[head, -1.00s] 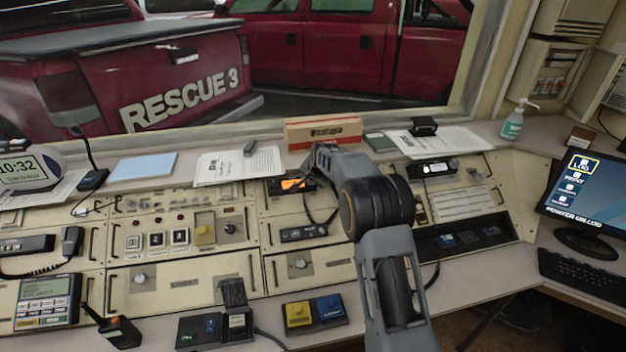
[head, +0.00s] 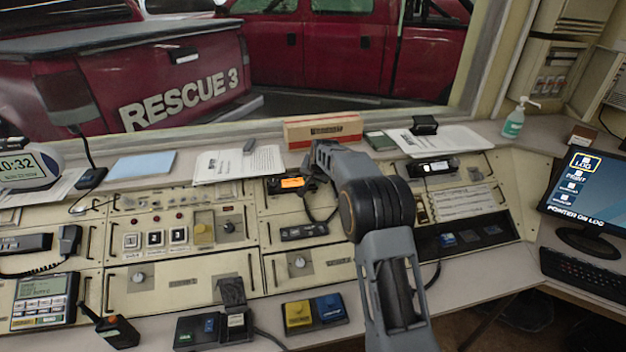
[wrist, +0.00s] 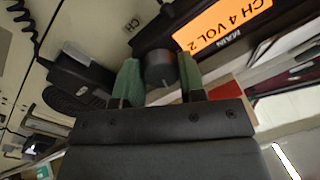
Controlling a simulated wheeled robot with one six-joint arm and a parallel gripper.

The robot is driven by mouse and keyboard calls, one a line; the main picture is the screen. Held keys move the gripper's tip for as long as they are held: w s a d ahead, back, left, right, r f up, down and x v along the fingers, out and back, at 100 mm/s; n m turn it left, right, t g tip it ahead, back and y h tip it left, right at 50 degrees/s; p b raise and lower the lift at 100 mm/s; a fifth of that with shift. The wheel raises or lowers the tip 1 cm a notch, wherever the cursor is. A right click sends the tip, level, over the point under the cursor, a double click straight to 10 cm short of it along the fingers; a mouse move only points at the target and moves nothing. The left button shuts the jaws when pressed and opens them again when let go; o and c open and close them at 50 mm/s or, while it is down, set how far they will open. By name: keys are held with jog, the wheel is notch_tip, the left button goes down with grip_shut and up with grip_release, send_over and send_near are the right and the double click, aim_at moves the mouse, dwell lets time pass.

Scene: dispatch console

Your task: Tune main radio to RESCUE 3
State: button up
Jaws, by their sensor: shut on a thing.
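The main radio (head: 291,184) is a dark unit with a lit orange display, set in the console left of my wrist in the head view. In the wrist view its display (wrist: 222,22) reads CH 4 VOL 2, with the label MAIN below it. A dark round knob (wrist: 159,64) sits beside the display, near a label CH. My gripper (wrist: 160,82) has its two green fingers on either side of this knob and is shut on it. In the head view my own wrist hides the knob and fingertips.
A red-and-cream box (head: 322,130) stands behind the radio by the window. A coiled-cord handset (wrist: 75,75) is close to the fingers in the wrist view. Papers (head: 238,165) lie left of the radio. A truck outside bears RESCUE 3 (head: 180,101).

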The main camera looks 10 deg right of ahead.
jog(key=o, duration=0.9)
jog(key=shift+r, duration=0.1)
jog(key=b+v, duration=0.1)
jog(key=v, duration=1.2)
jog(key=shift+s+r+b, duration=0.15)
jog(key=shift+r+b, duration=0.15)
jog(key=shift+b, duration=0.05)
